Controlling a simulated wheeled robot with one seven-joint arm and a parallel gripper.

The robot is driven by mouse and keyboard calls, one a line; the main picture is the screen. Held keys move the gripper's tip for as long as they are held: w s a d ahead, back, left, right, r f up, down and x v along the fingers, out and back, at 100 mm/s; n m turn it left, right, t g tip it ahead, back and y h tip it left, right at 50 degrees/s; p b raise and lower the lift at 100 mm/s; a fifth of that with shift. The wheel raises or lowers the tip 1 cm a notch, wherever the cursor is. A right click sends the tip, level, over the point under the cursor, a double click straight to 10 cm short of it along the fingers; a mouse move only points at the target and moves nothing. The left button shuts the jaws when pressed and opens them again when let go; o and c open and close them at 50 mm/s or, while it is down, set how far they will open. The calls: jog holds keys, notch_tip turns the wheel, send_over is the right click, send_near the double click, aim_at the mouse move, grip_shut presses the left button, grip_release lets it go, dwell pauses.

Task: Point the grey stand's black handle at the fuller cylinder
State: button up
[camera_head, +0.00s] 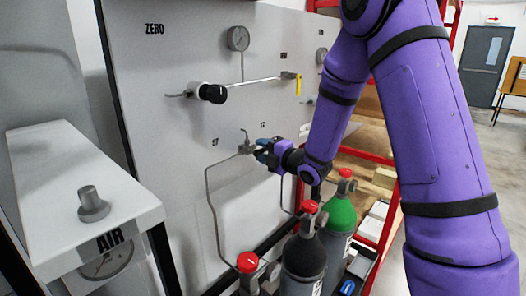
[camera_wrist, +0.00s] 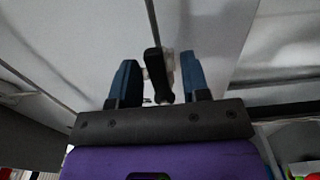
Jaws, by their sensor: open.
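The grey stand (camera_head: 180,100) is an upright panel with pipes and gauges. My gripper (camera_head: 262,152) is at a small valve (camera_head: 246,146) low on the panel. In the wrist view, a black handle (camera_wrist: 156,75) stands between the open blue fingers of my gripper (camera_wrist: 159,66), with a gap visible at its left. In the head view, the fingers hide the handle, so its pointing direction is unclear there. Below stand a dark grey cylinder (camera_head: 303,262) and a green-topped cylinder (camera_head: 340,212), both with red caps. Gauge (camera_head: 237,39) and gauge (camera_head: 321,56) are too small to read.
A black knob (camera_head: 213,93) and a yellow lever (camera_head: 298,85) stick out from the panel above my gripper. Another red cap (camera_head: 247,262) is at the lower left. A white box marked AIR (camera_head: 75,180) is at the left. A red rack (camera_head: 385,225) stands behind the cylinders.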

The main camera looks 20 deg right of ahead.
jog(key=v, duration=1)
jog(key=shift+s+d, duration=0.15)
jog(key=shift+s, duration=0.15)
dwell(2.0)
